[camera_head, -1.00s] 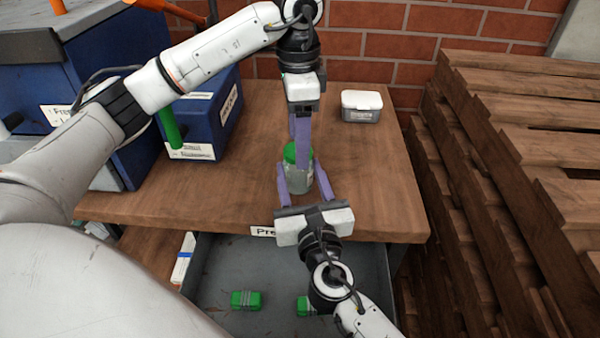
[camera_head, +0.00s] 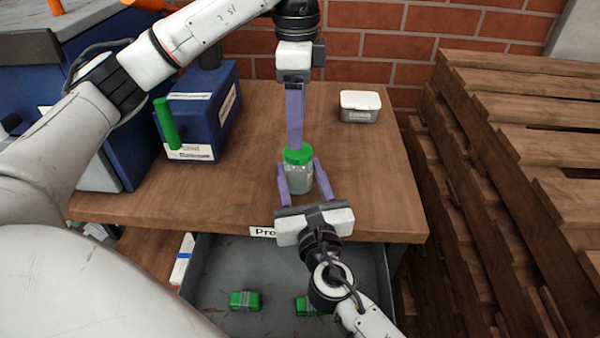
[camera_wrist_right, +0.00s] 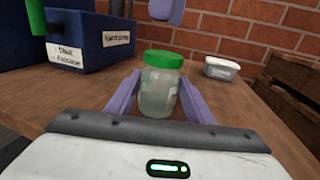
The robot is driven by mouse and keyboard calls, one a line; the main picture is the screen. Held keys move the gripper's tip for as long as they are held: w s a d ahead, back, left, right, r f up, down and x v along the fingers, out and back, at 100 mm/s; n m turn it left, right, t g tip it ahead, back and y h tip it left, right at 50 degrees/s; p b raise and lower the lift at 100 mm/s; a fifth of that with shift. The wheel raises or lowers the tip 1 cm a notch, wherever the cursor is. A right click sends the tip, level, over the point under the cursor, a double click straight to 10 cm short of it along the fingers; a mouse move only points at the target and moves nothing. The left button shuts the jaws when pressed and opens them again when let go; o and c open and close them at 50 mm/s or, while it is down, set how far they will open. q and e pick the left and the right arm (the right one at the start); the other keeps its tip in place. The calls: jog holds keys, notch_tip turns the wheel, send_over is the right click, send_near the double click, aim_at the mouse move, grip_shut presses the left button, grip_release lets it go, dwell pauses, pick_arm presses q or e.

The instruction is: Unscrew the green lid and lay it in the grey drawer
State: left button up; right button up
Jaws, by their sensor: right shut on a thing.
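The green lid (camera_head: 299,155) sits on top of the clear jar (camera_head: 299,179), which stands upright on the wooden table. The lid and jar (camera_wrist_right: 160,95) also show in the right wrist view. My right gripper (camera_head: 297,176) is shut on the jar's body, one purple finger on each side. My left gripper (camera_head: 295,146) points down above the lid; the right wrist view shows a gap between its fingertips (camera_wrist_right: 168,22) and the lid. Its fingers overlap in the head view, so its opening is unclear. The grey drawer (camera_head: 215,262) is open below the table's front edge.
Two green blocks with grey bands, one at left (camera_head: 245,300) and one partly behind my right arm (camera_head: 303,306), lie in the drawer. A white-lidded box (camera_head: 360,106) stands back right. A blue box with a green handle (camera_head: 205,120) stands left. Wooden pallets (camera_head: 510,180) flank the table's right.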

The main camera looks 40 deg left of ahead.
aim_at(298, 153)
pick_arm(q)
jog(key=m, duration=0.7)
jog(key=shift+m, duration=0.4)
jog(key=m, duration=0.5)
jog(key=shift+m, duration=0.4)
jog(key=shift+o, duration=0.4)
jog(key=shift+s+a+m, duration=0.15)
jog(key=shift+m, duration=0.35)
jog(key=m, duration=0.1)
jog(key=r+m+h, duration=0.1)
jog(key=m, duration=0.1)
jog(key=shift+s+a+t, duration=0.2)
jog(key=shift+s+t, duration=0.15)
jog(key=shift+t, duration=0.05)
jog(key=s+a+r+m+t+h, duration=0.2)
jog(key=s+r+m+t, duration=0.15)
jog(key=m, duration=1.05)
jog(key=shift+g, duration=0.25)
jog(key=x, duration=1)
jog(key=shift+a+f, duration=0.1)
jog(key=shift+f, duration=0.1)
